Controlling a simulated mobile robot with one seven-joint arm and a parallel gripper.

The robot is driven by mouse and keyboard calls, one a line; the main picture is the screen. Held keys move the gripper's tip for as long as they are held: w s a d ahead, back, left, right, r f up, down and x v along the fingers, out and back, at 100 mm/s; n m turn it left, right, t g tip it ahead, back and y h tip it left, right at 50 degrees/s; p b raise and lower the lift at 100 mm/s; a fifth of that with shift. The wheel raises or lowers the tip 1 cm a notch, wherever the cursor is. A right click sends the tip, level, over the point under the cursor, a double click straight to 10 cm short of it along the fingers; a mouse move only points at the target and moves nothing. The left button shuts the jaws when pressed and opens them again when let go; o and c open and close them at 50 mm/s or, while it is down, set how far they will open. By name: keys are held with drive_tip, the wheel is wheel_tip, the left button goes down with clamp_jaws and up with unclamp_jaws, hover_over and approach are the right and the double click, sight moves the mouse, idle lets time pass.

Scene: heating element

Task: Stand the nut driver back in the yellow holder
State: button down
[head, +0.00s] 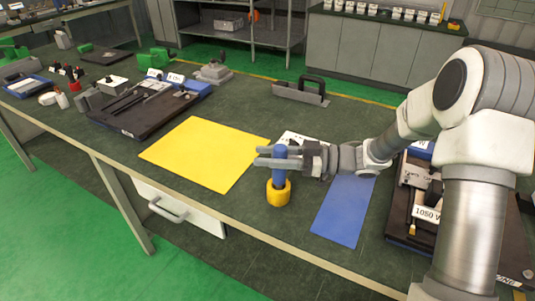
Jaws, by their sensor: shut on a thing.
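The nut driver (280,169) shows a blue handle and stands upright between the fingers of my gripper (272,157). My gripper is shut on its handle and reaches in from the right. The yellow holder (278,193) is a small round cup on the dark bench, directly below the nut driver. The lower end of the blue handle meets the holder's opening in the picture. I cannot tell whether the driver is fully seated or where its shaft is. My fingers are above the holder's rim.
A yellow mat (205,152) lies left of the holder and a blue mat (343,210) lies right. A white-topped item (300,138) is partly hidden behind my gripper. Dark trays with parts stand at left (140,118) and right (402,225). The bench's front edge is close.

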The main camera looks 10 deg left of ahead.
drive_tip(key=shift+f, duration=0.3)
drive_tip(key=shift+c, duration=1.9)
unclamp_jaws()
drive_tip(key=w+d+p, duration=0.1)
drive_tip(key=d, duration=1.6)
drive_tip(key=shift+d, duration=0.25)
drive_tip(key=shift+a+r, duration=0.1)
